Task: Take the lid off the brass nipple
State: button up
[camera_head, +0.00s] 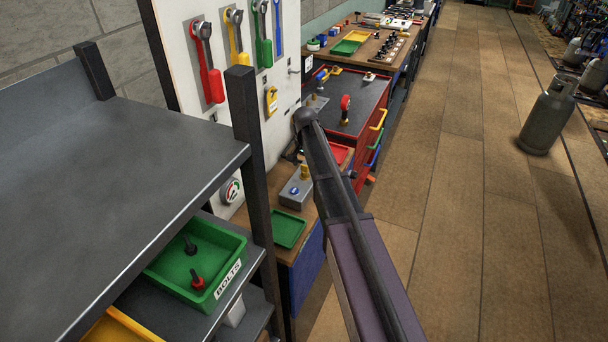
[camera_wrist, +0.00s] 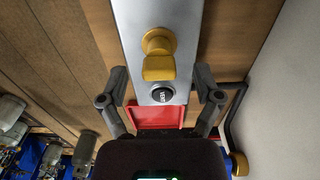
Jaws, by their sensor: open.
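The brass nipple with its yellow-brass cap (camera_wrist: 159,45) stands on a pale grey box (camera_wrist: 185,25) in the wrist view. A squarish brass part sits against the rounded one; I cannot tell where the lid ends and the nipple begins. My gripper (camera_wrist: 160,78) is open, one finger on each side of the box, with nothing held. Whether the fingers are level with the brass part is unclear. In the head view a grey box (camera_head: 297,188) with a yellow fitting (camera_head: 304,173) stands on the bench.
A red tray (camera_wrist: 155,115) lies near the box. In the head view, a green tray (camera_head: 288,229) lies on the bench, by the white tool board (camera_head: 235,135). A dark shelf (camera_head: 120,190) with a green bolts tray (camera_head: 225,245) is at left. The floor at right is open, with a gas cylinder (camera_head: 546,120).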

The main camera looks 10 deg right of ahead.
jog(key=shift+f+b, duration=0.85)
jog(key=shift+f, duration=0.3)
jog(key=c, duration=0.9)
